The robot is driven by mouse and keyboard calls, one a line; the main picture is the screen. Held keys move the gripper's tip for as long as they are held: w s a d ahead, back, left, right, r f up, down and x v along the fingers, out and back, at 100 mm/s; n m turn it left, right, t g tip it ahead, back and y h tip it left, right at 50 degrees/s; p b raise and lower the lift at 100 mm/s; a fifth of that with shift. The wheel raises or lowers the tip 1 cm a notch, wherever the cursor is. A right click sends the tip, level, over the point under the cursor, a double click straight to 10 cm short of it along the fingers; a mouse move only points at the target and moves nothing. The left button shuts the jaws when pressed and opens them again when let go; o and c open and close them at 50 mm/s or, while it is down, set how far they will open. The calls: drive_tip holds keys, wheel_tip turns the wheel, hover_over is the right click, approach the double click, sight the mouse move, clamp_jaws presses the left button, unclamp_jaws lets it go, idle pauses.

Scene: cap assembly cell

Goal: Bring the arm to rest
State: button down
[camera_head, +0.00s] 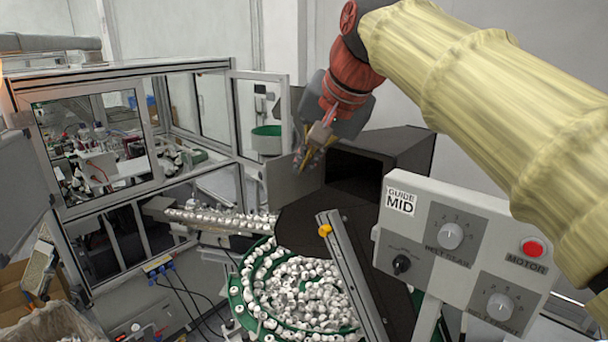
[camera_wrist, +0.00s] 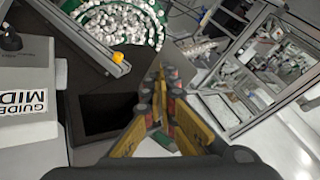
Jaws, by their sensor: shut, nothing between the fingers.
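My gripper (camera_head: 303,168) hangs in the upper middle of the head view, at the end of my arm with its yellow sleeve. It points down, in front of the dark hopper box and above the bowl of caps. In the wrist view my gripper (camera_wrist: 157,75) shows yellow fingers with dark and red pads that meet at the tips. The fingers are shut and hold nothing. No part of the gripper clearly touches anything in the cell.
A control panel (camera_head: 413,225) with knobs and a red button stands at right, below my arm. A green bowl (camera_head: 236,292) full of white caps is at lower middle. A framed glass machine (camera_head: 160,110) stands at left. A dark box (camera_head: 410,150) is behind the gripper.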

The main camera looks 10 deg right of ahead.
drive_tip(key=s+d+f+n+b, duration=0.2)
drive_tip(key=s+f+b, duration=0.5)
drive_tip(key=f, duration=1.1)
drive_tip(key=s+d+f+n+g+h+b, duration=0.1)
drive_tip(key=s+f+b, duration=0.6)
drive_tip(key=f, duration=1.1)
drive_tip(key=s+d+f+n+h+b, duration=0.1)
drive_tip(key=s+f+b, duration=0.7)
drive_tip(key=f, duration=1)
drive_tip(key=shift+s+d+n+g, duration=0.2)
drive_tip(key=shift+d+n+g, duration=0.1)
drive_tip(key=shift+d+n, duration=0.75)
drive_tip(key=shift+d+r+m, duration=0.1)
drive_tip(key=shift+d+m, duration=0.15)
